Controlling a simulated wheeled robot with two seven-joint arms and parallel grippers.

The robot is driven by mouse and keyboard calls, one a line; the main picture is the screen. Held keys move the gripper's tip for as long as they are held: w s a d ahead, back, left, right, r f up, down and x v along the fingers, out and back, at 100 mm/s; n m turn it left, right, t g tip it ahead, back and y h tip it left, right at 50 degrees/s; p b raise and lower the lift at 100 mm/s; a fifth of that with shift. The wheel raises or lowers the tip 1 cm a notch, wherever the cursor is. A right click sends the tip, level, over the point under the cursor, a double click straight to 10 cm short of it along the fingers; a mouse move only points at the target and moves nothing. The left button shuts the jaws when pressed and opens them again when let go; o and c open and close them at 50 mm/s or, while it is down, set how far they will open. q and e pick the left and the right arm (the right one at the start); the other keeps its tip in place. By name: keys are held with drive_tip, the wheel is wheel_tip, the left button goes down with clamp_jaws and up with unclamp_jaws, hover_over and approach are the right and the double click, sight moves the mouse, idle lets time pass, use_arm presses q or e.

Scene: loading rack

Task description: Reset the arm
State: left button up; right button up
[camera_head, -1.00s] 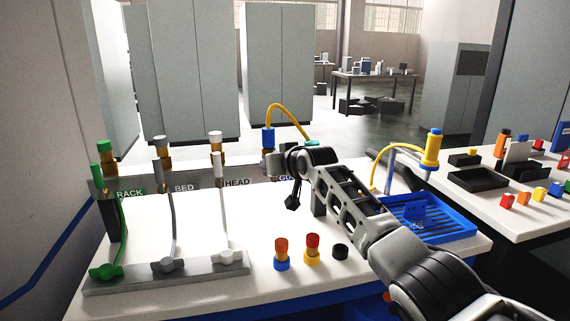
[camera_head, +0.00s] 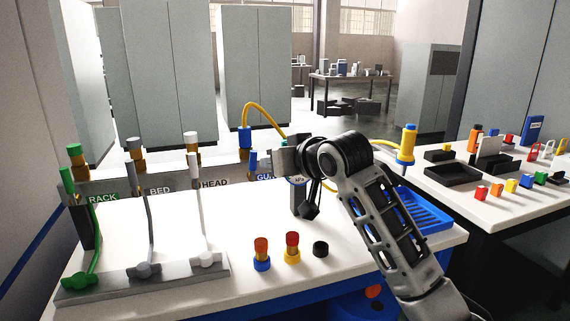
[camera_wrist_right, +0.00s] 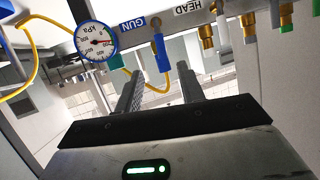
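My right arm (camera_head: 385,230) reaches in from the lower right in the head view, its hand end in front of the GUN end of the rack panel (camera_head: 225,176). In the right wrist view, my right gripper (camera_wrist_right: 160,71) has its two fingers apart with nothing held between them. A blue handle (camera_wrist_right: 160,52) under the GUN label shows beyond the fingers; I cannot tell how far off it is. A round pressure gauge (camera_wrist_right: 97,42) is left of the fingers. My left gripper is not in view.
The white bench carries a grey valve block (camera_head: 145,277), capped fittings (camera_head: 262,255) and a black ring (camera_head: 320,249). A blue tray (camera_head: 425,212) lies behind my right arm. A yellow hose (camera_head: 265,108) arches above the panel. A side table (camera_head: 490,198) stands at right.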

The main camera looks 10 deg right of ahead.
drive_tip(key=shift+v, duration=0.95)
drive_tip(key=s+d+f+m+g, duration=0.1)
drive_tip(key=s+f, duration=0.3)
drive_tip(key=f, duration=0.8)
drive_tip(key=s+d+f, duration=0.1)
drive_tip(key=s+f, duration=0.3)
drive_tip(key=f, duration=0.7)
drive_tip(key=s+d+f+h, duration=0.1)
drive_tip(key=s+d+f, duration=0.1)
drive_tip(key=s+f, duration=0.6)
drive_tip(key=s+d+f+g+h, duration=0.1)
drive_tip(key=s+f, duration=0.7)
drive_tip(key=s, duration=0.8)
drive_tip(key=shift+s+d+f+g+h, duration=0.3)
drive_tip(key=shift+d+f, duration=0.05)
drive_tip(key=shift+d, duration=0.55)
